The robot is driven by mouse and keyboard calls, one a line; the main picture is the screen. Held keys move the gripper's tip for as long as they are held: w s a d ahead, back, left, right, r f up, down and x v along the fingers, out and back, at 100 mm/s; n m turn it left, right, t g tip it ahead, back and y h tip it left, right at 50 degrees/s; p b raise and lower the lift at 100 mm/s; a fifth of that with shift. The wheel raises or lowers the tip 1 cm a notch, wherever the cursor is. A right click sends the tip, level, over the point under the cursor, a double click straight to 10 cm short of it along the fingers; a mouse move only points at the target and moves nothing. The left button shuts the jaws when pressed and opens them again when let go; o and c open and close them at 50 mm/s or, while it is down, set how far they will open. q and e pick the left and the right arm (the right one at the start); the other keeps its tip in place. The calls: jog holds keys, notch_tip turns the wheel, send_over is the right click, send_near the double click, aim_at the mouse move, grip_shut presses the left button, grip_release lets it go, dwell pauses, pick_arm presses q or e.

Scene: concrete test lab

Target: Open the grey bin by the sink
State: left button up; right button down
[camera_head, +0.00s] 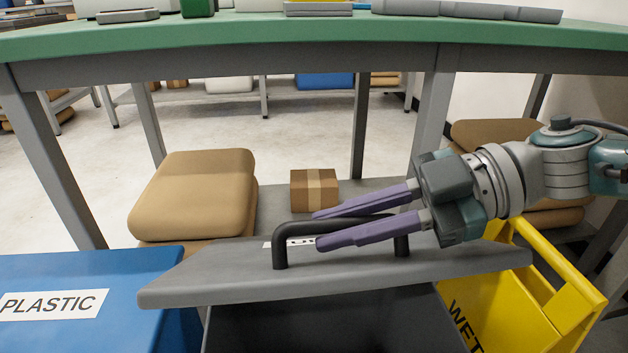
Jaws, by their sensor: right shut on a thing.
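The grey bin (330,325) stands at the bottom centre. Its flat grey lid (210,274) is raised and tilted, and a dark opening shows below the lid's near edge. A black bar handle (280,250) stands on the lid. My right gripper (318,229) comes in from the right, and its two purple fingers are shut on the handle, one on each side of the bar. My left gripper is not in view. No sink shows.
A blue bin (80,280) labelled PLASTIC is close on the left. Behind are a green-topped table (300,30), a tan stack (195,195) and a small cardboard box (314,190).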

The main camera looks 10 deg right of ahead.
jog(key=c, duration=1.1)
grip_release()
notch_tip(320, 180, up, 4)
jog(key=f+p, duration=0.1)
jog(key=p, duration=0.1)
send_over(430, 250)
jog(key=shift+r, duration=0.25)
